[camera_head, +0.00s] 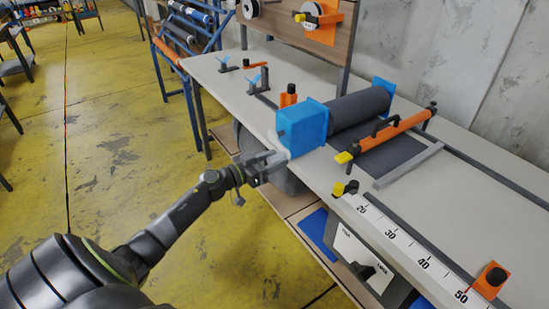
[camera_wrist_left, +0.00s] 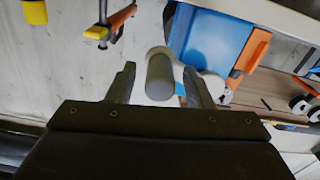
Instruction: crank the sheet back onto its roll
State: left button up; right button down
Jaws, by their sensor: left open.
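The dark grey roll (camera_head: 360,106) lies between blue end housings on the bench. The dark sheet (camera_head: 392,153) runs from it flat onto the bench top, under an orange bar (camera_head: 395,131). A pale crank arm (camera_wrist_left: 216,88) with a grey cylindrical handle (camera_wrist_left: 160,77) is on the near blue housing (camera_head: 303,127). My left gripper (camera_head: 277,160) is at the crank. In the left wrist view my open fingers (camera_wrist_left: 158,84) stand on either side of the handle, with gaps showing. In the head view the gripper hides most of the handle. My right gripper is out of view.
The bench top (camera_head: 470,185) carries a white ruler strip (camera_head: 410,253) along its near edge and an orange stop (camera_head: 491,280). Small blue-handled clamps (camera_head: 256,80) stand toward the far end. A lower shelf is below. The yellow floor to the left is open.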

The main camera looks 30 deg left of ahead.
pick_arm(q)
jog(key=shift+w+d, duration=0.15)
jog(key=shift+w, duration=0.1)
grip_shut()
dwell(0.3)
